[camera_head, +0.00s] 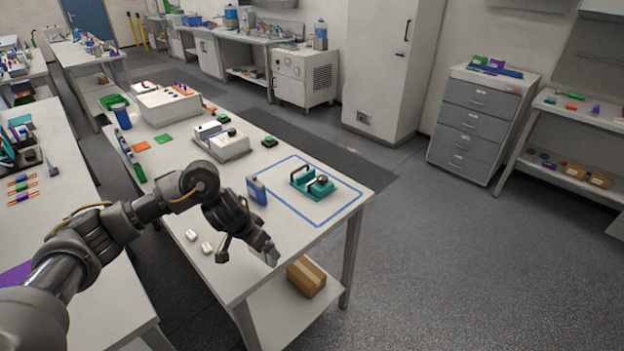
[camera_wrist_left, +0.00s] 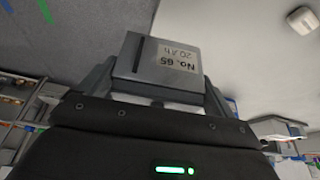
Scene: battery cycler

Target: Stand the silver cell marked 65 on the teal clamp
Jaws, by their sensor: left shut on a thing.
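The silver cell (camera_wrist_left: 155,62), with a label reading "No. 65" and "20 Ah", sits between the fingers of my left gripper in the left wrist view. My left gripper (camera_head: 245,250) is shut on it, over the front part of the table in the head view. The cell is hard to make out there. The teal clamp (camera_head: 299,184) stands inside a blue outline on the tabletop, up and to the right of my gripper and apart from it. It has dark upright parts and a dark round knob. My right gripper is out of view.
A blue-and-grey block (camera_head: 257,191) stands between my left arm and the clamp. Two small white pieces (camera_head: 191,235) lie on the table left of my gripper. A white-grey device (camera_head: 222,144) stands farther back. A cardboard box (camera_head: 306,276) is on the lower shelf.

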